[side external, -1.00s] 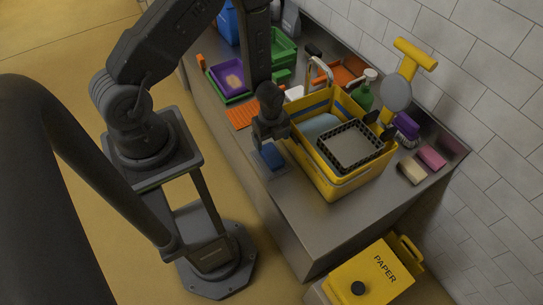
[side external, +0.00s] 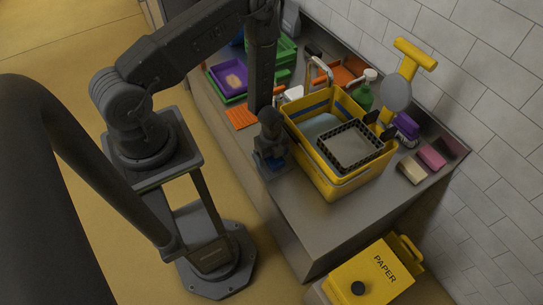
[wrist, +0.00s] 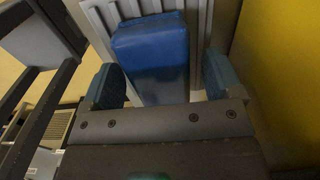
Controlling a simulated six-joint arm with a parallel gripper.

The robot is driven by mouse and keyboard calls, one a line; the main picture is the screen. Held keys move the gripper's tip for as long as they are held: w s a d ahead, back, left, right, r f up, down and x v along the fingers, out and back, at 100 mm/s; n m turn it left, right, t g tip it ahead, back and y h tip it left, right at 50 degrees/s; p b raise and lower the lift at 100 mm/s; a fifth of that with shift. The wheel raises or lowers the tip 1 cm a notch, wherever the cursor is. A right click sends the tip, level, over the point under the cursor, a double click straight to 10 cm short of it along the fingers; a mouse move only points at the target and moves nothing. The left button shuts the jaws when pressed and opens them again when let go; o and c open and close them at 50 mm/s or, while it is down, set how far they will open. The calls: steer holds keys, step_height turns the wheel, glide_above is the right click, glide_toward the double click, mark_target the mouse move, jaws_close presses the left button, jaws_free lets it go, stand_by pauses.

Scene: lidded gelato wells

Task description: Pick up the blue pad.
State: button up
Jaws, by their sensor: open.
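The blue pad (wrist: 151,55) is a block-shaped pad lying on a pale ribbed tray (wrist: 202,18) in the wrist view. In the side view the blue pad (side external: 277,164) is small and partly hidden by my gripper. My gripper (wrist: 160,82) is open, with one finger at each side of the near part of the pad. Gaps show between the fingers and the pad. In the side view my gripper (side external: 271,158) is low over the counter's front edge, left of the yellow bin.
A yellow bin (side external: 338,184) holding a black-rimmed grey basket (side external: 352,149) stands close on the right; its wall (wrist: 285,75) fills the wrist view's right side. Sponges (side external: 431,157) lie at the far right. An orange mat (side external: 241,118) lies behind. The counter's front right is bare.

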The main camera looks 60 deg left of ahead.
steer(key=c, duration=1)
steer(key=shift+r, duration=0.1)
